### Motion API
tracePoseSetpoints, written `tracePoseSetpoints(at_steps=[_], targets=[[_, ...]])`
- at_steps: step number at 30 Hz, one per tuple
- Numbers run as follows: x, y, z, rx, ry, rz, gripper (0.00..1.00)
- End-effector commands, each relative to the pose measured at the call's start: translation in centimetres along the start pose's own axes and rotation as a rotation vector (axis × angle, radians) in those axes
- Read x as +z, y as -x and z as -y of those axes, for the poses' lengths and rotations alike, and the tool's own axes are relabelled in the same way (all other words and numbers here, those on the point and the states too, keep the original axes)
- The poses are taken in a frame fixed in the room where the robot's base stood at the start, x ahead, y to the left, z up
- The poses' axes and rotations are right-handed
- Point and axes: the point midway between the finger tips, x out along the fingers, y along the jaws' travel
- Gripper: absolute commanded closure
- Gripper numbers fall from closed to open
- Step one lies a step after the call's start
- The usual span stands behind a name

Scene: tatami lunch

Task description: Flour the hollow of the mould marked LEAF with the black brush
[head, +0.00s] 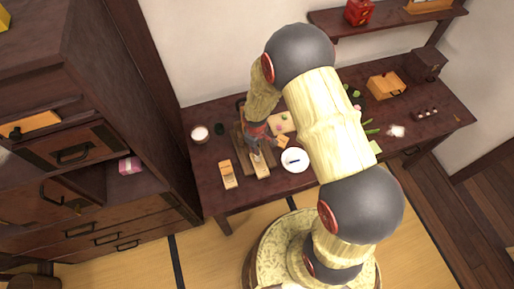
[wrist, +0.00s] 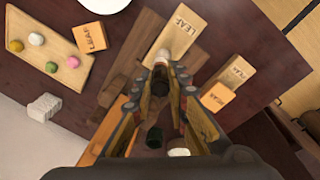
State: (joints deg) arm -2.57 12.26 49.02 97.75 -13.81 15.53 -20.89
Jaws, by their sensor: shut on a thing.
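The pale wooden mould marked LEAF (wrist: 182,32) lies on a darker wooden board in the wrist view. Its near end is partly covered by my gripper. My gripper (wrist: 172,70) is shut on the black brush (wrist: 160,85), whose dark part shows between the fingers. A pale patch, perhaps its bristles, shows over the near end of the mould; I cannot tell whether they touch. The mould's hollow is not clearly visible. In the head view my gripper (head: 256,140) is just above the LEAF mould (head: 262,167).
A second pale mould (wrist: 236,76) lies to the right, with an orange block (wrist: 217,97) beside it. An orange LEAF card (wrist: 92,37) lies by a tray of coloured sweets (wrist: 22,15). A white plate (head: 295,167) and a cup of white powder (head: 200,133) flank the boards.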

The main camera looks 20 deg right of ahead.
Motion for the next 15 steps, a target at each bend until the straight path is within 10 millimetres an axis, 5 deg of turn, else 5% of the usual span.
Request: tracePoseSetpoints(at_steps=[15], targets=[[-0.2, 4.0, -0.4, 0.000, 0.001, 0.001, 1.00]])
